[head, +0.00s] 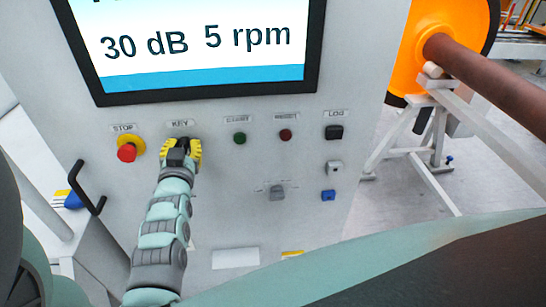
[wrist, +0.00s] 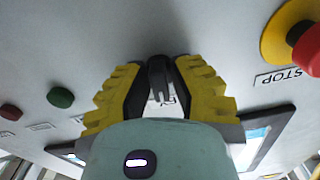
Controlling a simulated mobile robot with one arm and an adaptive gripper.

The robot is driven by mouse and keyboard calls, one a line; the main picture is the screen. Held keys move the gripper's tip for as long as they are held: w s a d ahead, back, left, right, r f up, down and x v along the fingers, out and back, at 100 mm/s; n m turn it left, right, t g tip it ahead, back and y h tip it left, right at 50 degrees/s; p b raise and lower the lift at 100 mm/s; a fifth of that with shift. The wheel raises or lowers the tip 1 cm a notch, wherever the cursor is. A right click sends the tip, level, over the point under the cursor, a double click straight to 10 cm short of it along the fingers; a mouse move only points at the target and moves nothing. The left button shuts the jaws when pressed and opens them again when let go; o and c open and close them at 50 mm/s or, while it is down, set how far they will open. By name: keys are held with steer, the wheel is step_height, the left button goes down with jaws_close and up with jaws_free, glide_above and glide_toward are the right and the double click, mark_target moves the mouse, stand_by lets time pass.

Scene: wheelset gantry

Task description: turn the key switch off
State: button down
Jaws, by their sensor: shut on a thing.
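The key switch (wrist: 158,80) is a dark grey piece on the light panel under the KEY label. In the wrist view it stands between the yellow-and-black fingers of my gripper (wrist: 160,72), which are closed in on it from both sides. In the head view my gripper (head: 180,148) is at the panel just below the KEY label and covers most of the switch. Which way the key is turned cannot be made out.
A red stop button (head: 127,152) on a yellow collar sits close left of my gripper. A green button (head: 240,138) and a dark red button (head: 286,135) are to the right. A screen (head: 200,45) is above. A black handle (head: 87,188) juts out at lower left.

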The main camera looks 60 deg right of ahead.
steer(key=n+b, duration=0.1)
steer(key=b, duration=0.1)
steer(key=f+n+b, duration=0.1)
steer(key=n+b, duration=0.1)
steer(key=b, duration=0.1)
steer(key=shift+a, duration=0.1)
steer(key=n+b, duration=0.4)
steer(key=shift+r, duration=0.15)
steer(key=shift+n, duration=0.4)
steer(key=c, duration=1)
jaws_free()
steer(key=shift+r, duration=0.3)
steer(key=shift+s, duration=0.1)
steer(key=shift+v, duration=3.6)
